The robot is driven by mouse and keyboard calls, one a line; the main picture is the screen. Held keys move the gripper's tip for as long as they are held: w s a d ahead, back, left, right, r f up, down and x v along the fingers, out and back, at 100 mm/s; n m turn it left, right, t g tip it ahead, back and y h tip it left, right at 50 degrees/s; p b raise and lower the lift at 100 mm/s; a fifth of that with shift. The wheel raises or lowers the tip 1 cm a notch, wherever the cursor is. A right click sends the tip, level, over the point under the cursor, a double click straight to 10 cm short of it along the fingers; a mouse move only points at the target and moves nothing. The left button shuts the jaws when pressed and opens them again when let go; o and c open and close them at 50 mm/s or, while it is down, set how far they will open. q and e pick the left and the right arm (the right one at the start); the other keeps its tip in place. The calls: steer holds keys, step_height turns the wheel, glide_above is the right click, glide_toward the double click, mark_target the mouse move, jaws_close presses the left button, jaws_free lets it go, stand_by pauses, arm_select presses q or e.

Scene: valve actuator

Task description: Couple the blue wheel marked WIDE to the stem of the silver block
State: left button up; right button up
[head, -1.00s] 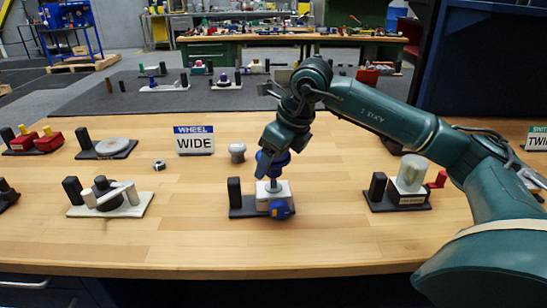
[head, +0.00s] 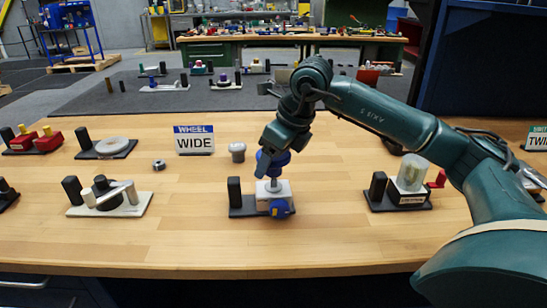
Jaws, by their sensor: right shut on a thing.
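The sign marked WIDE (head: 194,140) stands on the wooden bench, left of the silver block. The silver block (head: 267,189) sits on a dark base plate, with a grey stem (head: 275,184) rising from its top and a blue round part (head: 280,208) on its front. My right gripper (head: 265,163) points down over the block, shut on a blue wheel (head: 278,159). The wheel is at the top of the stem. The fingers partly hide it, and I cannot tell whether it is seated on the stem. My left gripper is not in view.
A black post (head: 234,190) stands left of the block on the same base. A grey knob-like part (head: 237,152) stands behind it. A lever unit (head: 108,196) is to the left. The bench front is clear.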

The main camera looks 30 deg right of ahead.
steer(key=shift+f+b, duration=0.75)
steer(key=shift+f, duration=0.05)
stand_by(0.6)
steer(key=shift+r+p, duration=0.35)
steer(key=shift+r, duration=0.1)
stand_by(1.6)
steer(key=shift+f+b, duration=0.5)
steer(key=shift+b, duration=0.05)
steer(key=shift+r, duration=0.15)
steer(key=shift+r+p, duration=0.35)
steer(key=shift+p, duration=0.05)
